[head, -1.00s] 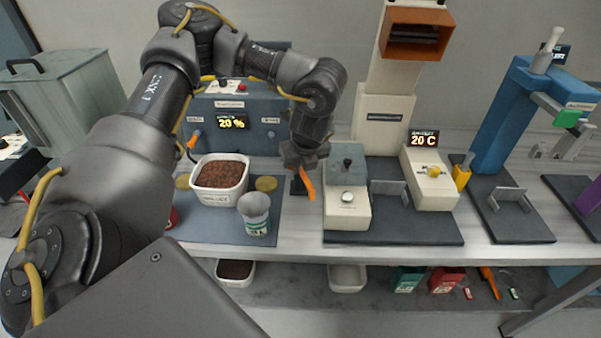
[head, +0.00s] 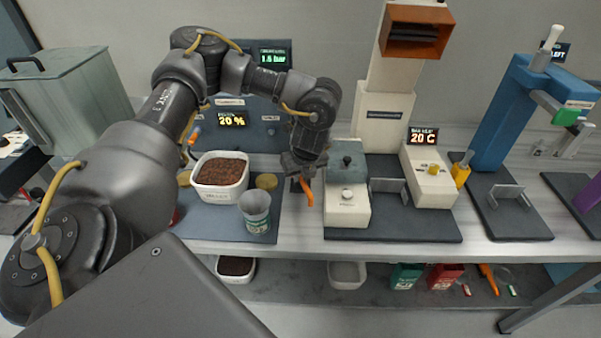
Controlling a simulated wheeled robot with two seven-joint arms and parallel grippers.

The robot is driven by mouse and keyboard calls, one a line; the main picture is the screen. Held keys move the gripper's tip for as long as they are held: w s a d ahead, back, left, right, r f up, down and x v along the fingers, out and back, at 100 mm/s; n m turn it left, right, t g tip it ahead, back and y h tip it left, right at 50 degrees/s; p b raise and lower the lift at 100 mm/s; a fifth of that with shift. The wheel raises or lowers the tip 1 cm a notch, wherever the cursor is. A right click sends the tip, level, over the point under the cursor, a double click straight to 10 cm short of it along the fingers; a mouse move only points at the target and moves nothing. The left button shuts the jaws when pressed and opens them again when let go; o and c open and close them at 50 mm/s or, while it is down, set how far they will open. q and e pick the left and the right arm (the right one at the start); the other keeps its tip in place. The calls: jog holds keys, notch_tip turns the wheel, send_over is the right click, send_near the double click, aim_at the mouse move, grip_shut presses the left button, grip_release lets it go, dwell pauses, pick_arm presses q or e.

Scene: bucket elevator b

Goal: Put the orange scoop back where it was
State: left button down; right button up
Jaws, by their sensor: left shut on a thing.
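The orange scoop (head: 307,193) is held by my left gripper (head: 303,174), which is shut on it. The scoop points downward, close above or at the bench in the gap between the dark blue mat and the grey-and-white unit. Only its lower orange part shows; the rest is hidden by the gripper. A small dark piece (head: 294,185) shows just left of the scoop, and I cannot tell whether they touch. My right gripper is not in view.
Left of the scoop stand a white tub of brown granules (head: 220,193) and a grey cup (head: 256,212). The grey-and-white unit (head: 347,205) stands close on the right. A lower shelf (head: 310,289) holds tubs and boxes.

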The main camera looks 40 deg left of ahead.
pick_arm(q)
jog(key=shift+f, duration=0.35)
jog(key=c, duration=1.5)
grip_release()
jog(key=shift+o, duration=0.2)
jog(key=shift+r, duration=0.15)
jog(key=b+v, duration=0.1)
jog(key=v, duration=1.1)
jog(key=shift+r, duration=0.4)
